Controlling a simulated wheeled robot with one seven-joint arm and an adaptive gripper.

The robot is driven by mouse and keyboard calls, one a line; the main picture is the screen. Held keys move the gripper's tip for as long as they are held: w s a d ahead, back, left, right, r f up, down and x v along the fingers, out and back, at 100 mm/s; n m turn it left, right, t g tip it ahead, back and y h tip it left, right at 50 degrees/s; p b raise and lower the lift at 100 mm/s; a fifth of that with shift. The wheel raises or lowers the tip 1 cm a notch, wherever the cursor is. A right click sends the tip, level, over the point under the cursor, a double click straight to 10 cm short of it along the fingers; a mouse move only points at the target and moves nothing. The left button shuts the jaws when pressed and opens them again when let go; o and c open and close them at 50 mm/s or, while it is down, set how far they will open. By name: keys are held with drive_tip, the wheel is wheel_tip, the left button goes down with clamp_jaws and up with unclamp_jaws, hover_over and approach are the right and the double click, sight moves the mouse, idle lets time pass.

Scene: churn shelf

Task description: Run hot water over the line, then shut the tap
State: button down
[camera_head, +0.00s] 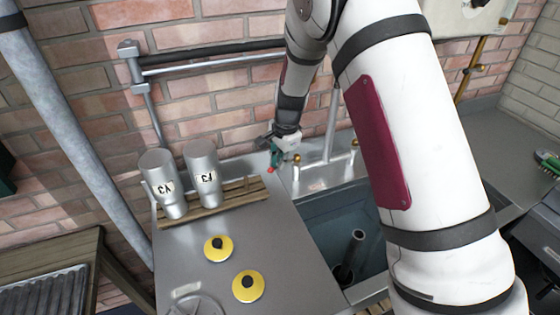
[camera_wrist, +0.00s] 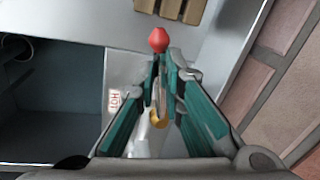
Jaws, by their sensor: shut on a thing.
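My gripper (camera_wrist: 160,62) has teal fingers and is shut on the hot tap lever, whose red knob (camera_wrist: 158,40) sticks out past the fingertips. A brass part (camera_wrist: 157,119) of the tap shows between the fingers, beside a HOT label (camera_wrist: 115,101). In the head view my gripper (camera_head: 276,157) is at the left end of the tap's spout fitting (camera_head: 329,140), behind the sink (camera_head: 318,222). Another brass fitting (camera_head: 355,143) is on the right side of the spout. A grey tube (camera_head: 358,235) stands in the sink. I cannot make out any running water.
Two yellow discs (camera_head: 218,248) (camera_head: 248,286) lie on the steel counter (camera_head: 285,262). A rail (camera_head: 215,60) runs along the brick wall. My arm hides the sink's right part.

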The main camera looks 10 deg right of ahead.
drive_tip(key=shift+a+f, duration=0.1)
drive_tip(key=shift+a, duration=0.1)
drive_tip(key=c, duration=1.7)
unclamp_jaws()
drive_tip(key=shift+d, duration=0.1)
drive_tip(key=shift+r, duration=0.25)
drive_tip(key=r, duration=0.3)
drive_tip(key=s+r, duration=0.1)
drive_tip(key=r, duration=0.3)
drive_tip(key=s+d+r, duration=0.1)
drive_tip(key=r, duration=0.3)
drive_tip(key=shift+r, duration=0.15)
